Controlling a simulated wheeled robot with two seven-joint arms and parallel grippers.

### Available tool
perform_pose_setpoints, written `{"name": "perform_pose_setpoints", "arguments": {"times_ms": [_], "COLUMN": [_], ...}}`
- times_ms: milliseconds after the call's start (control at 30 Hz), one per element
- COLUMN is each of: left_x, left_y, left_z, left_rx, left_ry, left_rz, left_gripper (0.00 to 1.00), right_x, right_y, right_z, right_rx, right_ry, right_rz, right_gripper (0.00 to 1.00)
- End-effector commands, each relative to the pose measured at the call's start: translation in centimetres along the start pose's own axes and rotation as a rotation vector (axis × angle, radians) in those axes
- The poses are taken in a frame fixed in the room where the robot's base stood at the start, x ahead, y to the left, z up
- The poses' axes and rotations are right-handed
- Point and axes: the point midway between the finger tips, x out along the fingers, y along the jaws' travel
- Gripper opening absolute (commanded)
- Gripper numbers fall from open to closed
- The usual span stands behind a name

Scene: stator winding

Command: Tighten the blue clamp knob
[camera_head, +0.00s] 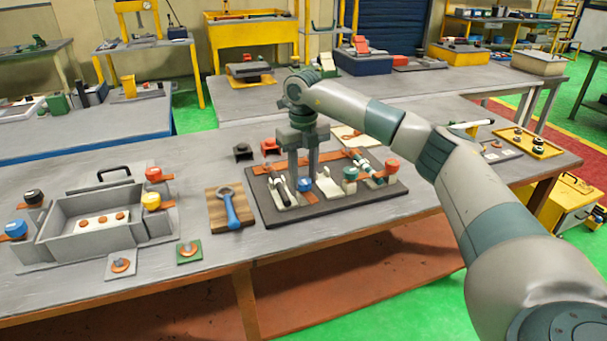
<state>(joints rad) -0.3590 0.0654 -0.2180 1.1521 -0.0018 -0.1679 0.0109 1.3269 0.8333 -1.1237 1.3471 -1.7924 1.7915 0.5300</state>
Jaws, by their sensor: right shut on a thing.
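The blue clamp knob (305,185) stands on the dark fixture board (280,219) in the middle of the workbench. My right gripper (303,176) reaches down from above, its two fingers pointing at the board. Its fingertips are at the blue knob, and it is shut on that knob. The fingers partly cover the knob's upper part. A second blue knob (16,228) sits on the left corner of the grey box fixture. My left gripper is not in view.
On the board are a green knob (350,173), a red knob (392,166) and white-and-black rods. A blue-handled wrench (232,208) lies on a wooden block left of the board. The grey open box (70,240) stands further left. The bench front is mostly clear.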

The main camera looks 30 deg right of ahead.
Motion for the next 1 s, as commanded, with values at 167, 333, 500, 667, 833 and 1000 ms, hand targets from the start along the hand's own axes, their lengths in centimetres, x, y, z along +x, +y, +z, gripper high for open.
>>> {"name": "perform_pose_setpoints", "arguments": {"times_ms": [167, 333, 500, 667, 833, 1000], "left_x": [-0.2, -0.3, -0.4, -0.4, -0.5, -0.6], "left_y": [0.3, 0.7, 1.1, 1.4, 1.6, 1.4], "left_z": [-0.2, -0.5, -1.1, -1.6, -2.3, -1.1], "left_rx": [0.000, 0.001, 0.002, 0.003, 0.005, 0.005], "left_ry": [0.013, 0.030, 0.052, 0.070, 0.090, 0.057], "left_rz": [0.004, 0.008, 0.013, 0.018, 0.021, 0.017], "left_gripper": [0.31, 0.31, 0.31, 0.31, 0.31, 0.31], "right_x": [-0.6, -0.7, -0.7, -0.7, -0.7, -0.7], "right_y": [-0.1, -0.1, -0.1, -0.1, -0.1, -0.1], "right_z": [0.3, 0.3, 0.3, 0.3, 0.3, 0.3], "right_rx": [0.170, 0.332, 0.494, 0.646, 0.807, 0.968], "right_ry": [-0.012, -0.012, -0.013, -0.013, -0.011, -0.011], "right_rz": [0.003, 0.004, 0.005, 0.006, 0.007, 0.008], "right_gripper": [0.12, 0.12, 0.12, 0.12, 0.12, 0.12]}}
